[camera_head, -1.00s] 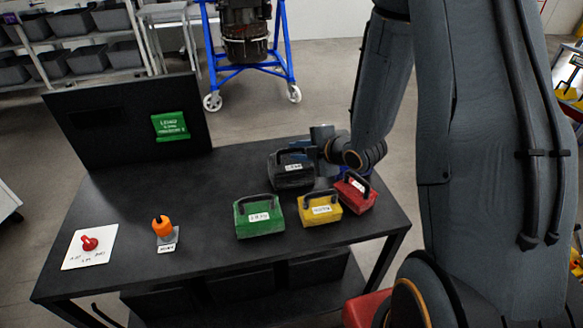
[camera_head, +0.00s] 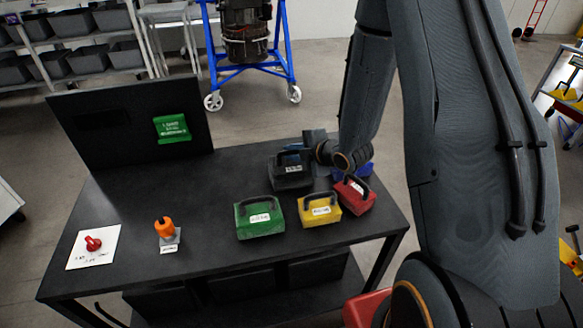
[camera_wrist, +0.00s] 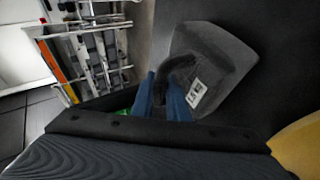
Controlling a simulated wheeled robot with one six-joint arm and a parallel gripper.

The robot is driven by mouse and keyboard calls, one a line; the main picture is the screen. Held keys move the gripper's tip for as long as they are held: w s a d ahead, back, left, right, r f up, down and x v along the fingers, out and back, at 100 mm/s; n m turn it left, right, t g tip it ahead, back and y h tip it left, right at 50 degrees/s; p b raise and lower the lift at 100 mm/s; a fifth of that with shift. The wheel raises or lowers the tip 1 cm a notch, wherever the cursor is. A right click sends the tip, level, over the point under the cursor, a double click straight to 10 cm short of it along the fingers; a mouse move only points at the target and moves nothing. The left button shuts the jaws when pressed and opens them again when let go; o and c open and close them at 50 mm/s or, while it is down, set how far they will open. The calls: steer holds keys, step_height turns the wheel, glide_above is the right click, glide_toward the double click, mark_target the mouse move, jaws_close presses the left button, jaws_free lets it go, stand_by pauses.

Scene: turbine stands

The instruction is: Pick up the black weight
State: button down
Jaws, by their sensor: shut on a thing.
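The black weight (camera_head: 291,174) is a dark block with a handle and a white label. It is at the back of the row of weights on the black table in the head view. In the wrist view the black weight (camera_wrist: 222,62) appears tilted in the picture, with its handle between the two blue fingers. My gripper (camera_wrist: 168,92) is shut on that handle. In the head view my gripper (camera_head: 298,152) is at the weight's top, partly hidden by my wrist. Whether the weight's base touches the table is hard to tell.
A green weight (camera_head: 259,218), a yellow weight (camera_head: 320,211) and a red weight (camera_head: 354,197) stand in front of it. A blue object (camera_head: 366,170) is just right, partly hidden. An orange-topped item (camera_head: 165,229) and a red knob (camera_head: 93,243) are at left. The table's middle left is clear.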

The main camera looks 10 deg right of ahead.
steer(key=shift+w+r, duration=0.1)
steer(key=shift+r, duration=0.1)
step_height(320, 180, up, 18)
steer(key=b, duration=0.2)
steer(key=shift+b, duration=0.4)
stand_by(0.8)
